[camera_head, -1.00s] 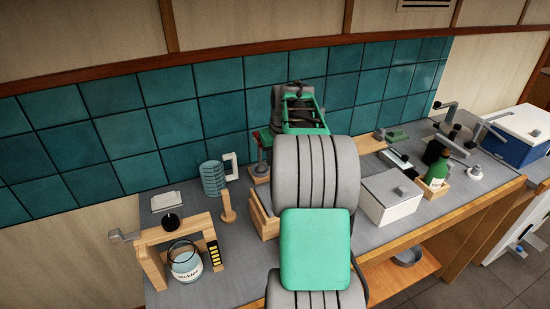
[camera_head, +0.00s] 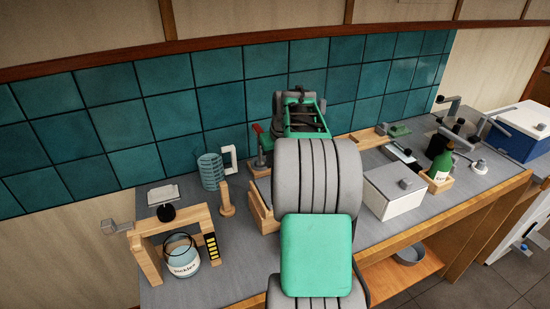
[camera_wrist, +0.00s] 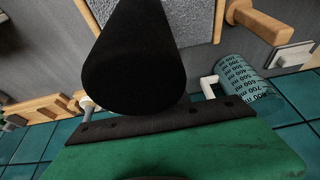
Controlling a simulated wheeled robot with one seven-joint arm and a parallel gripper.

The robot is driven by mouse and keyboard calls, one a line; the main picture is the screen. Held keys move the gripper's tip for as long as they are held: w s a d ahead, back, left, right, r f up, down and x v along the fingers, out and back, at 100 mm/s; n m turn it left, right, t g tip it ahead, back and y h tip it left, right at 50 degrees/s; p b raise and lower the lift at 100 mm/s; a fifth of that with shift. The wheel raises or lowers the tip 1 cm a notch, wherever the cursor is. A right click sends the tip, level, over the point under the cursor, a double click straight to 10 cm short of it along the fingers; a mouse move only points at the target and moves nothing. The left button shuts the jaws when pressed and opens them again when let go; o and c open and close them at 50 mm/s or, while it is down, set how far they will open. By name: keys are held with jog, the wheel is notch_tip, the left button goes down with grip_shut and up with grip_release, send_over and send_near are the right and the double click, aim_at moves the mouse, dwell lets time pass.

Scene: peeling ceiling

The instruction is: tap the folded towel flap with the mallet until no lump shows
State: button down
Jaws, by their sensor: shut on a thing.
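My gripper (camera_head: 300,98) is over the back of the worktop, its tips mostly hidden by my own arm in the head view. In the wrist view a black, flared, round-ended thing (camera_wrist: 135,60) stands out in front of my gripper; it looks like the mallet's head, held in the shut jaws. The grip itself is hidden. Beyond it lies a grey speckled surface (camera_wrist: 205,30) within wooden edges; I cannot tell whether this is the towel, and no lump is clear. A small pale folded-looking pad (camera_head: 163,194) lies at the worktop's left end.
A wooden arch (camera_head: 145,262) with a labelled jar (camera_head: 181,260) is at the front left. A white lidded box (camera_head: 393,197) and a green bottle (camera_head: 440,165) stand right. Teal tiles back the worktop.

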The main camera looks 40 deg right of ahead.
notch_tip(320, 180, up, 7)
jog(key=p, duration=0.5)
jog(key=shift+r, duration=0.15)
dwell(0.4)
jog(key=a+r+n, duration=0.1)
jog(key=a+r, duration=0.1)
jog(key=a, duration=0.7)
jog(key=a+r+n, duration=0.1)
jog(key=a+r, duration=0.1)
jog(key=a, duration=0.6)
jog(key=shift+n+y, duration=0.6)
jog(key=s+a, duration=0.2)
jog(key=a, duration=0.3)
jog(key=s+a+r, duration=0.1)
jog(key=s+a, duration=0.1)
jog(key=a, duration=0.4)
jog(key=s+a, duration=0.3)
jog(key=a, duration=0.2)
jog(key=shift+s+a+r, duration=0.1)
jog(key=shift+a+r, duration=0.1)
jog(key=shift+r, duration=0.2)
